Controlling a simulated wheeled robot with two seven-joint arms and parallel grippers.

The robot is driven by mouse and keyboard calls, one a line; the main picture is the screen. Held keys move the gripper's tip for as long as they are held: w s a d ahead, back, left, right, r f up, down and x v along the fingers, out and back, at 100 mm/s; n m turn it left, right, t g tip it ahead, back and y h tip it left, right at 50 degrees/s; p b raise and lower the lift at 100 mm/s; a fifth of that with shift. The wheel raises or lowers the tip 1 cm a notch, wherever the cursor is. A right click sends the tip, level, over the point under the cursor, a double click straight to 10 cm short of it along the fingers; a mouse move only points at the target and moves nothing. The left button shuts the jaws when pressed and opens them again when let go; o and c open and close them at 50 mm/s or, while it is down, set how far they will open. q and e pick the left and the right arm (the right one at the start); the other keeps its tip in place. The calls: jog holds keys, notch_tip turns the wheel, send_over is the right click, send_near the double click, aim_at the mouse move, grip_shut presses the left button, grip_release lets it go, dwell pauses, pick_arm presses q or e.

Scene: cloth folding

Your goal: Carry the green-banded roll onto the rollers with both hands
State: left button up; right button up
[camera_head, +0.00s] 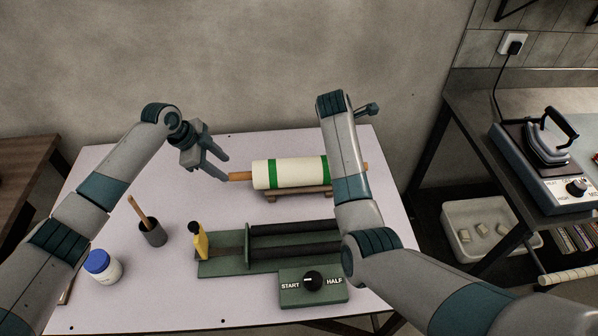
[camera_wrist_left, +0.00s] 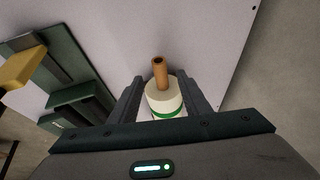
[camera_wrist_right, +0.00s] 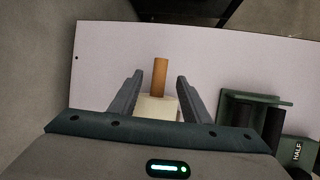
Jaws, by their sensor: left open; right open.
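The cream roll with green bands (camera_head: 289,173) lies on a low wooden stand (camera_head: 297,195) near the back of the table. Its wooden handle (camera_head: 240,176) sticks out at the left end. My left gripper (camera_head: 222,170) is open by the left handle; in the left wrist view the handle (camera_wrist_left: 160,72) shows between the fingers. My right gripper is open; in the right wrist view the other handle (camera_wrist_right: 160,76) shows between its fingers. My right arm hides part of the roll's right end in the head view. The dark rollers (camera_head: 295,229) lie in a green machine in front.
A knob box (camera_head: 313,287) marked START and HALF sits at the machine's front. A yellow-topped piece (camera_head: 200,241) stands at its left end. A dark cup with a stick (camera_head: 152,233) and a blue-lidded jar (camera_head: 102,266) stand at left.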

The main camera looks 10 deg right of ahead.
aim_at(233, 175)
pick_arm(q)
jog(key=x, duration=0.8)
pick_arm(e)
jog(key=x, duration=0.8)
jog(key=shift+d, duration=0.1)
pick_arm(q)
grip_shut()
pick_arm(e)
grip_shut()
